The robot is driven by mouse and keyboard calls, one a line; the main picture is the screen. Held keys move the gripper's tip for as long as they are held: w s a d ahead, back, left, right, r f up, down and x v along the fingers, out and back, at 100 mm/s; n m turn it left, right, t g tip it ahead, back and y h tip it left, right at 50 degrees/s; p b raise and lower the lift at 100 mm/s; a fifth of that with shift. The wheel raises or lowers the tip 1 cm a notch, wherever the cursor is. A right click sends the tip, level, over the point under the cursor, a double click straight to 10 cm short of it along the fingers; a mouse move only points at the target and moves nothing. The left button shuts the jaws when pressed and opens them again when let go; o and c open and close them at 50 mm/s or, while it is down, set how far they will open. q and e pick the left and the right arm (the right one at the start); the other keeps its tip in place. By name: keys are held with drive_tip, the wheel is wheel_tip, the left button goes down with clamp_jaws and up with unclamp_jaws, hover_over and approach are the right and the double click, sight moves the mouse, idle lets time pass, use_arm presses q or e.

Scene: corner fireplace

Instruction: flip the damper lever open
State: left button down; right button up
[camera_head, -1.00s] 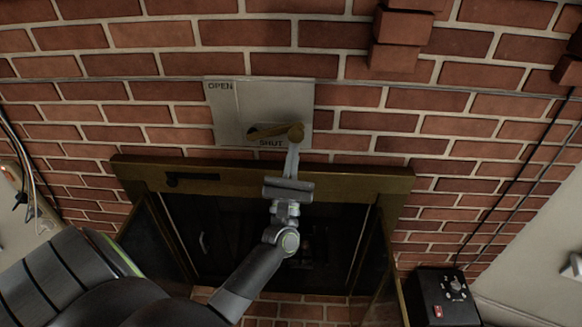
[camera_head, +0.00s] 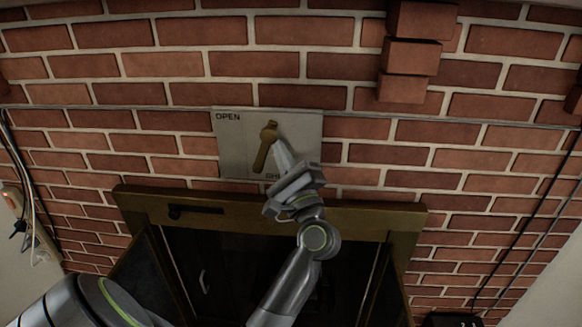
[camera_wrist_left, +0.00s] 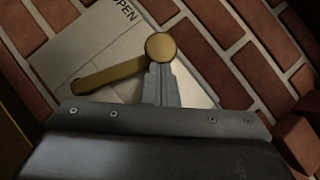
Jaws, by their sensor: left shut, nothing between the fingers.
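The brass damper lever (camera_head: 262,156) is on a pale metal plate (camera_head: 231,150) set in the brick wall. It points nearly straight up, its round knob at the top. OPEN is printed at the plate's upper left; SHUT at the lower edge is mostly covered by my gripper. My left gripper (camera_head: 278,143) is shut and empty, its fingertips just right of the knob. In the left wrist view the fingertips (camera_wrist_left: 160,70) are right at the knob of the lever (camera_wrist_left: 112,75), touching or nearly so. My right gripper is not in view.
Below the plate is the brass-framed fireplace (camera_head: 150,203) with dark glass doors. Protruding bricks (camera_head: 409,55) stick out at the upper right. Cables (camera_head: 25,180) hang at the left wall.

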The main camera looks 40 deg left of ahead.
sight(262, 140)
use_arm(q)
drive_tip(key=shift+s+a+r+n+g+h+b, duration=0.15)
drive_tip(key=shift+s+a+r+n+g, duration=0.15)
drive_tip(key=shift+a+n+g, duration=0.35)
drive_tip(key=shift+s+a+r+n+g+h+b, duration=0.15)
drive_tip(key=shift+s+a+r+n+g, duration=0.15)
drive_tip(key=shift+n, duration=0.6)
drive_tip(key=shift+s+a+r+n+g+h+b, duration=0.1)
drive_tip(key=shift+s+a+r+n+g+b, duration=0.2)
drive_tip(key=shift+n+g, duration=0.35)
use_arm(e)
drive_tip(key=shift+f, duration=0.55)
use_arm(q)
drive_tip(key=shift+w+a, duration=0.1)
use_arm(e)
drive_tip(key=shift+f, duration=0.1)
